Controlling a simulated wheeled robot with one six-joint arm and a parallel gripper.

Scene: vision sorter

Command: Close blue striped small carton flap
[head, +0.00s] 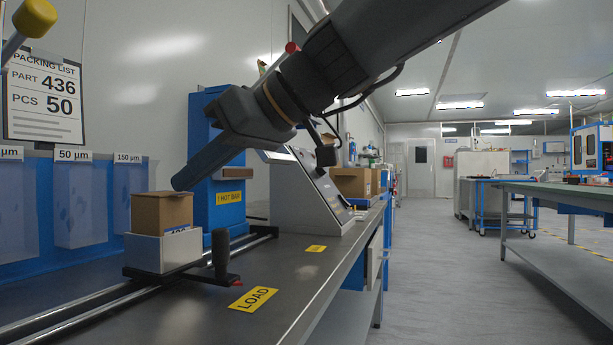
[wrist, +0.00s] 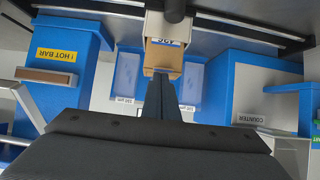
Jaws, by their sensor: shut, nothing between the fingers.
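The small brown carton (head: 160,213) sits upright in a white holder (head: 150,252) on the bench at the left of the head view. A blue and white label shows low on its side. Its top looks flat from here; I cannot tell whether a flap stands up. In the wrist view the carton (wrist: 163,60) lies just beyond my fingertips, with the label at its upper edge. My gripper (head: 181,186) is shut and empty, tilted down, with its tips at or just above the carton's top right edge; contact is unclear. The fingers (wrist: 160,82) also show in the wrist view.
The holder rides on a dark plate with a black handle (head: 220,254) over metal rails. A blue hot bar unit (head: 222,195) stands close behind the carton. Blue bins (head: 85,205) line the left wall. The bench around the LOAD label (head: 253,298) is clear.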

